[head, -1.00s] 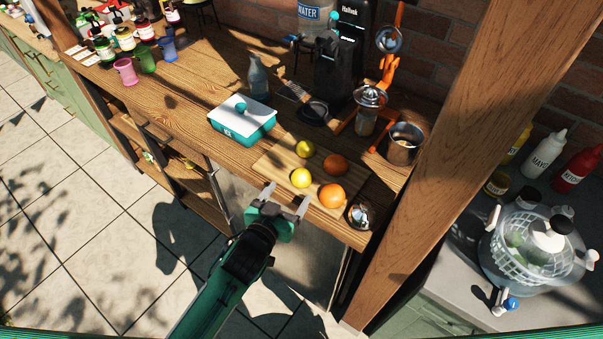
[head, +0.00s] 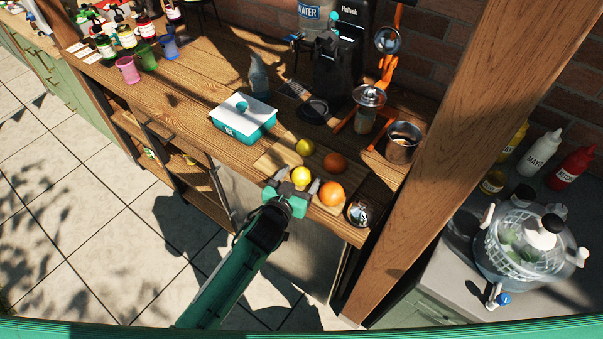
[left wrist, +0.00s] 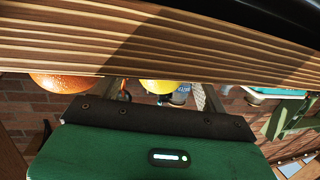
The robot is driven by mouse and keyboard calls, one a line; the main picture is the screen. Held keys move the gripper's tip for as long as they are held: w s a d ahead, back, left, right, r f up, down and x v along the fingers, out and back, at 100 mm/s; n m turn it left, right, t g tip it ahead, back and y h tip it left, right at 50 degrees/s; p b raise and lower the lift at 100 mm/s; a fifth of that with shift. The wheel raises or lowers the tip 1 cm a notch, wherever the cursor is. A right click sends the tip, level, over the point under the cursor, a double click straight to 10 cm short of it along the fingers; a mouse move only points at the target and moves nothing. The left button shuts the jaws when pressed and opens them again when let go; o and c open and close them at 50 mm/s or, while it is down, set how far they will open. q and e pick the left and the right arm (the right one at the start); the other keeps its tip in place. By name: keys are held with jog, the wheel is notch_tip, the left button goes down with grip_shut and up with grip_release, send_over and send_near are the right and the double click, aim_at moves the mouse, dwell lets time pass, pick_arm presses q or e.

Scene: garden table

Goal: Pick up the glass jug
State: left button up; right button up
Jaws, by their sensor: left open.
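The glass jug (head: 259,77) looks like the narrow blue-grey glass vessel standing upright on the wooden table, behind the teal ice box (head: 246,128). I cannot make it out in the left wrist view. My left gripper (head: 296,181) is open and empty at the table's front edge, by the near lemon and well short of the jug. In the left wrist view, table wood fills the top, and an orange (left wrist: 62,82) and a lemon (left wrist: 158,86) show past the gripper. My right gripper is not in view.
Lemons (head: 301,175) and oranges (head: 331,193) lie on a cutting board between my gripper and the back. A black machine (head: 335,75) and an orange press (head: 387,72) stand right of the jug. Coloured mugs (head: 128,69) stand left; table between them and the ice box is clear.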

pick_arm(q)
jog(key=c, duration=1)
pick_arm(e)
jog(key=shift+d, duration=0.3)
pick_arm(q)
jog(key=shift+r, duration=0.1)
jog(key=shift+c, duration=0.2)
